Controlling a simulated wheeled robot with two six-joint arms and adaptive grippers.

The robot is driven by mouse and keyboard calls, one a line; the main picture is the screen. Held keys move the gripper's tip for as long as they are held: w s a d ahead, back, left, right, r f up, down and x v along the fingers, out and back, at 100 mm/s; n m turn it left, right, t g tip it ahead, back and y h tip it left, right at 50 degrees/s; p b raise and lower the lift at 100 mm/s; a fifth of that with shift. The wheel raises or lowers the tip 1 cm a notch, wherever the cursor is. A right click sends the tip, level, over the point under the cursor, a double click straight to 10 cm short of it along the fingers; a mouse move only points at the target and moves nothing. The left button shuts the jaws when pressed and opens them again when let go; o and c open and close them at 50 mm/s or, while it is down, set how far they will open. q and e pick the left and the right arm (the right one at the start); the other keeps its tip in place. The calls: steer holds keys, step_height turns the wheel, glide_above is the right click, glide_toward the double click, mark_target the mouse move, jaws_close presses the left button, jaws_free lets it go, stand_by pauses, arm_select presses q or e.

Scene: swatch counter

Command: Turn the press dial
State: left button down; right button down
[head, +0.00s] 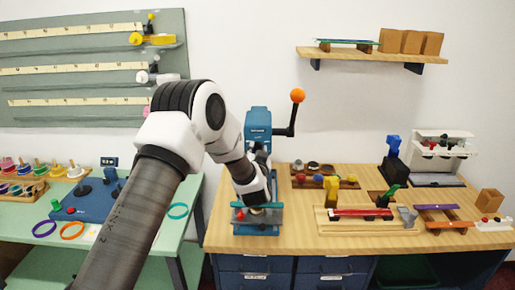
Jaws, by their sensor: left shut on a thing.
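The blue press (258,122) stands at the left end of the wooden counter, with a crank arm and an orange ball (297,95) at its upper right. My left arm comes in from the lower left and bends down in front of the press. My left gripper (257,207) is low at the press, just above its base (257,230). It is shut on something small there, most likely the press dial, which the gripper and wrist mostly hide. A small red part (239,215) shows at the left of the base. My right gripper is out of view.
Right of the press are a tray with round pieces (326,181), a wooden fixture with a red bar (362,214) and a white machine (440,155). A green table (130,262) with rings and a pegboard stands left. A shelf (372,54) hangs above.

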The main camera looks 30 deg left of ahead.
arm_select(q)
steer(key=shift+m+p, duration=0.3)
steer(key=shift+m, duration=0.6)
steer(key=c, duration=0.8)
jaws_free()
steer(key=shift+c, duration=0.2)
steer(key=v, duration=1.2)
steer(key=shift+w, duration=0.1)
